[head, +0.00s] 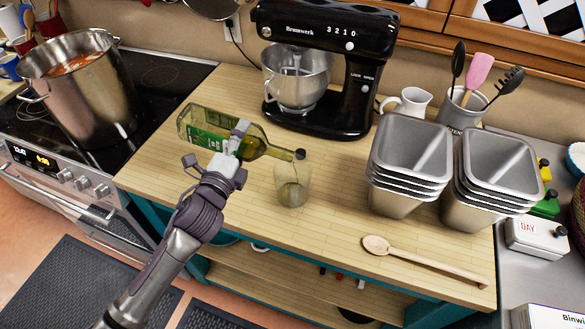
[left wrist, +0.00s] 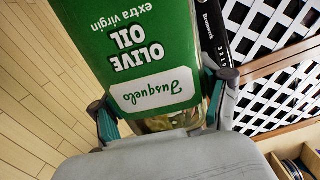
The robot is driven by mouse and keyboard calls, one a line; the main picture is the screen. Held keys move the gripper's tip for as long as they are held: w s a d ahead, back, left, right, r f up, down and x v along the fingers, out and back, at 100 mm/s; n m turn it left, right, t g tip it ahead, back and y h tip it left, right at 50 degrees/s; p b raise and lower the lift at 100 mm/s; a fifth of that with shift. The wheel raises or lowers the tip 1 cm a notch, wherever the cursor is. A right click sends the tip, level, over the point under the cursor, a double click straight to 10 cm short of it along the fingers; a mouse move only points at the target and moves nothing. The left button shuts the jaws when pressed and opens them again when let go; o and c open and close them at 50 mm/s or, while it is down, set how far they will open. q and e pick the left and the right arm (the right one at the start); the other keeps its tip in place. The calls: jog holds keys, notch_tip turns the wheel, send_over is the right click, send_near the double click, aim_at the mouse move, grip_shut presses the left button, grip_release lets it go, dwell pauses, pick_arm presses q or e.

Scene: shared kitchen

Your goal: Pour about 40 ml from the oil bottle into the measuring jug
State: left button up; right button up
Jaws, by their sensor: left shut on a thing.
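The oil bottle (head: 196,126) is glass with a green label. It lies tipped over almost on its side in the air, its neck pointing right and slightly down. Its dark mouth is above the clear measuring jug (head: 281,175), which stands upright on the wooden worktop. Olive-coloured liquid shows in the lower part of the jug; I cannot read its level. My left gripper (head: 236,140) is shut around the bottle's body. In the left wrist view the bottle's label (left wrist: 140,50) reads "olive oil" upside down between the fingers (left wrist: 163,100). My right gripper is not in view.
A black stand mixer (head: 325,65) stands behind the jug. Stacked metal containers (head: 405,150) stand to the right, with a wooden spoon (head: 425,259) in front of them. A large pot (head: 80,85) sits on the stove at left. Bare worktop surrounds the jug.

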pick_arm(q)
jog(key=f+n+b, duration=0.2)
jog(key=f+b, duration=0.1)
jog(key=f+n+b, duration=0.1)
jog(key=shift+a+f, duration=0.25)
jog(key=shift+f, duration=0.05)
jog(key=shift+w+r+n, duration=0.15)
jog(key=shift+n, duration=0.45)
jog(key=shift+d+n+b, duration=0.1)
jog(key=shift+n+b, duration=0.55)
jog(key=shift+n, duration=0.15)
